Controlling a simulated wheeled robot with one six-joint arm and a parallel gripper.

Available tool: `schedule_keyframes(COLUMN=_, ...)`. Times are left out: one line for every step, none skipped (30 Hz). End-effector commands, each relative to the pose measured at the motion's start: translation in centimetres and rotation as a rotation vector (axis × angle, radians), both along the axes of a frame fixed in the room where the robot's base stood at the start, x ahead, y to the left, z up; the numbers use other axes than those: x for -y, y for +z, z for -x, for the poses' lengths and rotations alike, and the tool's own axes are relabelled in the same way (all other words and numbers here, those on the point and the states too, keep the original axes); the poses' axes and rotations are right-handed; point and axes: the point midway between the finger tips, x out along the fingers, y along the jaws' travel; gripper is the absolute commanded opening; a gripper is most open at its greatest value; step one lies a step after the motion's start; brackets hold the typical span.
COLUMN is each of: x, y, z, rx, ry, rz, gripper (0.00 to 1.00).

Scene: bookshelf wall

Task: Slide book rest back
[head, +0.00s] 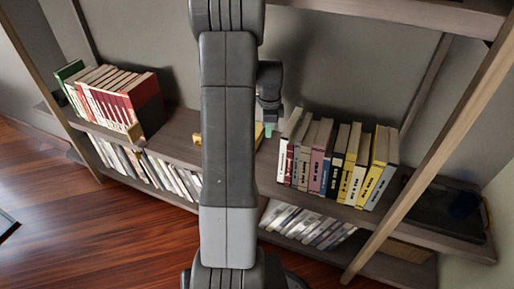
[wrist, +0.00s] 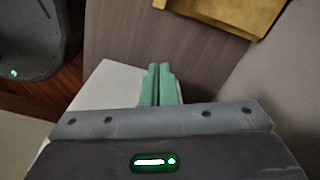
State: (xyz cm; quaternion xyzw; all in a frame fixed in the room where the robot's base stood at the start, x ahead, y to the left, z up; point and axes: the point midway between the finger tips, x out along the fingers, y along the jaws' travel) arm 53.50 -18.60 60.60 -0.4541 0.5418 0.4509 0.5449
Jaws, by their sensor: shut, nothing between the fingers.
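My gripper (head: 269,131) is shut and empty, low over the middle shelf just left of the right-hand book row. Its two green fingers also show together in the wrist view (wrist: 160,72). Beneath or behind them there is a pale flat surface (wrist: 100,88), perhaps the end book; I cannot tell whether they touch it. A golden-yellow piece (wrist: 235,10), possibly the book rest, lies on the shelf apart from the fingers. In the head view it shows at the left of my arm (head: 197,139), which hides most of it.
The right-hand books (head: 335,160) stand in a row, several leaning. Red and white books (head: 115,95) stand at the shelf's left. More books (head: 145,168) fill the lower shelf. A dark tray-like object (head: 445,205) lies at the right. Bare shelf (head: 180,130) shows left of my arm.

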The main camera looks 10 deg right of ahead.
Motion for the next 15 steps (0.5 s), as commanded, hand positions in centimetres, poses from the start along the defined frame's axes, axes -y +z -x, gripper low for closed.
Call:
schedule_keyframes(x=0.3, y=-0.1, z=-0.3, rx=-0.004, ry=-0.022, rz=0.000, gripper=0.00)
schedule_keyframes(x=0.4, y=-0.2, z=-0.4, rx=-0.006, ry=-0.031, rz=0.000, gripper=0.00)
schedule_keyframes(x=0.4, y=-0.5, z=-0.4, rx=-0.008, ry=-0.038, rz=-0.001, gripper=0.00)
schedule_keyframes(x=0.4, y=-0.7, z=-0.4, rx=-0.009, ry=-0.041, rz=-0.001, gripper=0.00)
schedule_keyframes(x=0.4, y=-1.1, z=-0.4, rx=-0.010, ry=-0.042, rz=-0.001, gripper=0.00)
schedule_keyframes(x=0.4, y=-1.6, z=-0.4, rx=-0.011, ry=-0.041, rz=-0.001, gripper=0.00)
schedule_keyframes(x=0.4, y=-2.1, z=-0.4, rx=-0.011, ry=-0.041, rz=-0.001, gripper=0.00)
schedule_keyframes(x=0.4, y=-2.6, z=-0.4, rx=-0.011, ry=-0.040, rz=-0.001, gripper=0.00)
schedule_keyframes(x=0.4, y=-3.4, z=-0.4, rx=-0.011, ry=-0.040, rz=-0.001, gripper=0.00)
schedule_keyframes(x=0.4, y=-4.0, z=-0.4, rx=-0.011, ry=-0.040, rz=-0.001, gripper=0.00)
schedule_keyframes(x=0.4, y=-4.7, z=-0.4, rx=-0.011, ry=-0.039, rz=-0.002, gripper=0.00)
schedule_keyframes(x=0.4, y=-5.6, z=-0.4, rx=-0.011, ry=-0.039, rz=-0.002, gripper=0.00)
schedule_keyframes(x=0.4, y=-6.3, z=-0.4, rx=-0.011, ry=-0.039, rz=-0.002, gripper=0.00)
schedule_keyframes(x=0.4, y=-6.9, z=-0.4, rx=-0.011, ry=-0.038, rz=-0.002, gripper=0.00)
schedule_keyframes(x=0.4, y=-7.8, z=-0.4, rx=-0.010, ry=-0.038, rz=-0.002, gripper=0.00)
